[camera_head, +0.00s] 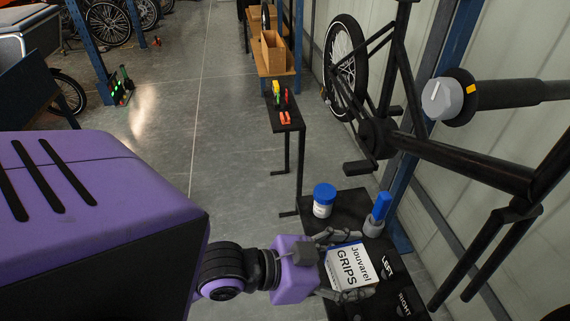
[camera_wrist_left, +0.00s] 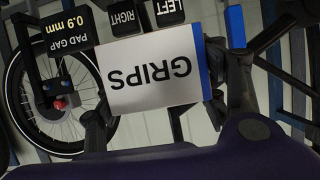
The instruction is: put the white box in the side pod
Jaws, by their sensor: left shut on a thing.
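The white box (camera_head: 348,270) has black "GRIPS" lettering and a blue side. It also shows in the left wrist view (camera_wrist_left: 145,72). My left gripper (camera_head: 352,262), with grey fingers on a purple wrist, is shut on the box with a finger at either side. The box is over the black stand, near its front. I cannot tell whether it touches the top. I cannot make out a side pod for certain; a large purple body with black strips fills the lower left of the head view. My right gripper is not in view.
The black stand (camera_head: 346,208) also holds a blue-lidded white jar (camera_head: 323,207), a blue-and-grey bottle (camera_head: 380,207) and black blocks marked LEFT (camera_head: 389,268) and RIGHT (camera_head: 405,303). A black bike frame (camera_head: 470,165) hangs at right. The floor (camera_head: 215,150) behind is clear.

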